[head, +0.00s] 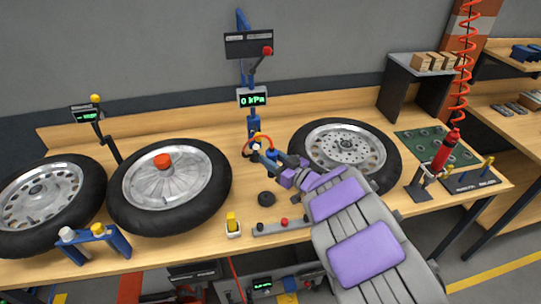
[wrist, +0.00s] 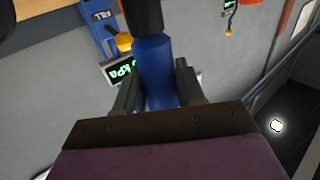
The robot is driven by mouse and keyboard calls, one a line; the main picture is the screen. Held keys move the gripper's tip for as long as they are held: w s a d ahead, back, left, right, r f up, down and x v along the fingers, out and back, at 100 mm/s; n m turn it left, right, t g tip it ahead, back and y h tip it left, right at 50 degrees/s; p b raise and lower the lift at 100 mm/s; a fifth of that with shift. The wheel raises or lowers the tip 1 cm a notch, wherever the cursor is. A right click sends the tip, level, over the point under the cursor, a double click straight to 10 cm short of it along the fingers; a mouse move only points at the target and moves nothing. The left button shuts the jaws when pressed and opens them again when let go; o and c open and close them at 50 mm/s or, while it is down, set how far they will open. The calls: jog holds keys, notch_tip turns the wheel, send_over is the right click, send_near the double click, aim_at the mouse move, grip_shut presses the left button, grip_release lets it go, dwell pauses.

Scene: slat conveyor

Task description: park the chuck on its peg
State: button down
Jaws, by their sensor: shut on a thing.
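My gripper (head: 270,156) is at the foot of the blue gauge post (head: 254,124), in the middle of the bench. In the wrist view its two dark fingers (wrist: 158,92) are shut on a blue cylindrical body with a black end, which looks like the chuck (wrist: 155,62). In the head view the chuck (head: 272,153) shows as a small blue part beside the post, with an orange hose bend (head: 262,137) close to it. The gauge display (head: 252,97) reads 0 kPa; part of it also shows in the wrist view (wrist: 121,70). I cannot make out the peg.
Two wheels with tyres (head: 52,205) (head: 215,185) lie at the left, another (head: 388,160) behind my arm. A black ring-like part (head: 266,198), a yellow-topped holder (head: 233,230) and a grey bar (head: 270,229) are near the front edge. A red tool (head: 445,150) stands at right.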

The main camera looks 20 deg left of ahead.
aim_at(269, 174)
jog(key=shift+s+a+f, duration=0.1)
jog(key=shift+a+f, duration=0.1)
jog(key=f+b, duration=0.4)
jog(key=f, duration=0.1)
jog(key=shift+a+f+b, duration=0.2)
jog(key=shift+a+b, duration=0.15)
jog(key=shift+d+f, duration=0.15)
jog(key=shift+f, duration=0.4)
jog(key=a+f, duration=0.2)
jog(key=shift+a+f, duration=0.15)
jog(key=shift+a, duration=0.15)
jog(key=shift+d+r, duration=0.15)
jog(key=shift+d, duration=0.4)
jog(key=shift+d+r, duration=0.15)
jog(key=shift+d, duration=0.35)
jog(key=shift+a+f+p, duration=0.25)
jog(key=shift+a+p, duration=0.1)
jog(key=shift+a, duration=0.8)
jog(key=shift+d+r+p, duration=0.15)
jog(key=shift+d+p, duration=0.35)
jog(key=shift+d, duration=0.3)
jog(key=shift+a, duration=0.15)
jog(key=shift+d, duration=0.2)
